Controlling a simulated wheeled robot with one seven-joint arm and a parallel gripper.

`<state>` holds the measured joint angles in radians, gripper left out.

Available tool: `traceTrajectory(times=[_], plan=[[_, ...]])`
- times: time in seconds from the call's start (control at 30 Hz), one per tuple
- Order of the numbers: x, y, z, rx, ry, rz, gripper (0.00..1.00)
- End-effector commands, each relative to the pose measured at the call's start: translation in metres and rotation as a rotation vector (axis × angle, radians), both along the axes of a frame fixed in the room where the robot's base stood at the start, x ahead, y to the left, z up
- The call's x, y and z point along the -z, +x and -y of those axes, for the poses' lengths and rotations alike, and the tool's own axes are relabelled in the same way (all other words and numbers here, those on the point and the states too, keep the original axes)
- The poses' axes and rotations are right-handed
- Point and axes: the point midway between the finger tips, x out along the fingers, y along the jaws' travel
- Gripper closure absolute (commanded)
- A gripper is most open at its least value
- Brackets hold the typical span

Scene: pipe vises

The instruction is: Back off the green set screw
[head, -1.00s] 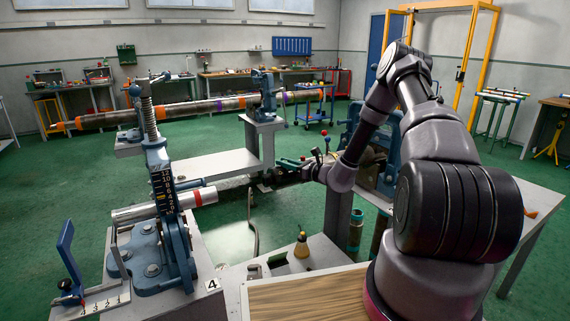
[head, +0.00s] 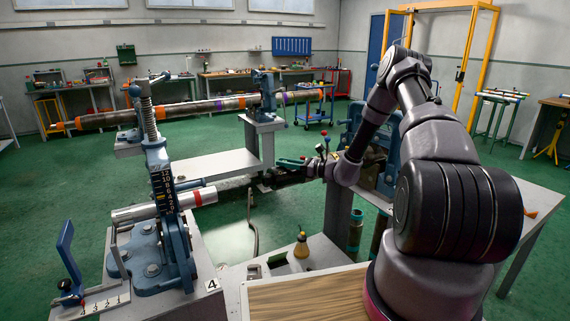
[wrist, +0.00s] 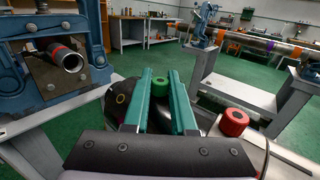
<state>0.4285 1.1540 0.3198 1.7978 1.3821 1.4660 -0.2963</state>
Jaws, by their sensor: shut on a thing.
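The green set screw (wrist: 159,86) shows as a round, ribbed green head with a dark hole in its top in the wrist view. My gripper (wrist: 161,76) has its two green fingers on either side of this head and is shut on it. The fingers hide the sides of the screw, and its lower part is hidden. In the head view my gripper (head: 287,163) is beyond the bench, left of the blue vise, and the screw cannot be made out there.
A red knob (wrist: 233,122) stands close to the right finger. A blue vise (wrist: 50,45) holding a dark pipe (wrist: 66,57) is at left. A blue pipe vise (head: 160,190) with a scale stands at left in the head view. An oil can (head: 301,243) stands on the low shelf.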

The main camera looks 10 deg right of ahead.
Motion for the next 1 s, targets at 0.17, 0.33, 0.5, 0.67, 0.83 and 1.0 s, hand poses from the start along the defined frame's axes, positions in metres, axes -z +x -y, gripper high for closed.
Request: traceTrajectory(times=[0.17,0.33,0.5,0.67,0.83,1.0], plan=[[0.001,0.0,0.0,0.001,0.0,-0.001,0.45],[0.001,0.0,0.0,0.001,0.0,-0.001,0.45],[0.0,-0.003,0.006,0.002,0.0,-0.001,0.45],[0.0,-0.017,0.028,0.005,0.001,-0.002,0.45],[0.001,-0.037,0.058,0.005,0.0,-0.002,0.45],[0.001,-0.052,0.08,0.004,0.001,-0.002,0.45]])
